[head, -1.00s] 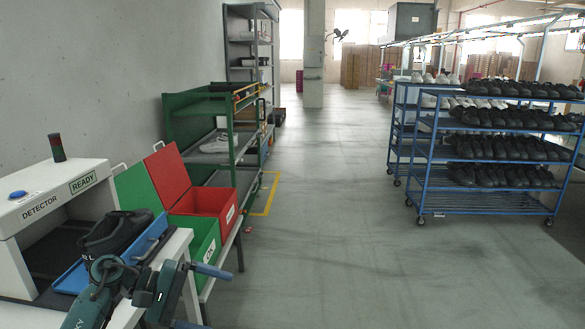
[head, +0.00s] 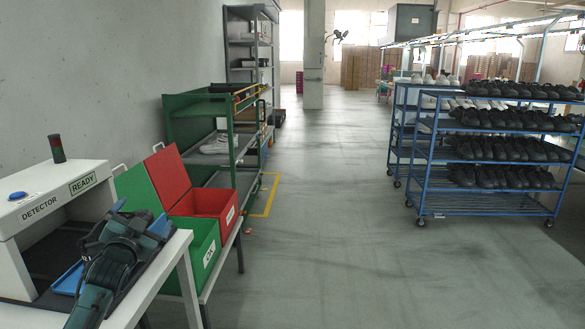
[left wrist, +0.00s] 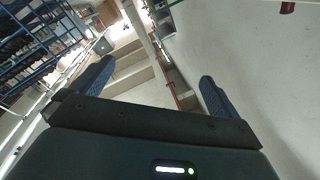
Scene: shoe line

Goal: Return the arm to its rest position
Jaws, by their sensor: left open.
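My left arm comes in from the lower left of the head view. Its gripper (head: 139,214) is raised in front of the detector table, with the fingers pointing away from me. In the left wrist view both blue fingers of this gripper (left wrist: 154,85) stand wide apart with nothing between them. In the head view the arm and gripper cover most of the blue tray (head: 68,281) and the dark shoe in it. My right gripper is not in view.
A white detector (head: 50,208) reading READY stands at the left. A green OK bin (head: 206,257) and a red bin (head: 228,205) with raised lids are beside the table. Blue shoe racks (head: 488,205) stand at the right. The floor (head: 330,220) between is clear.

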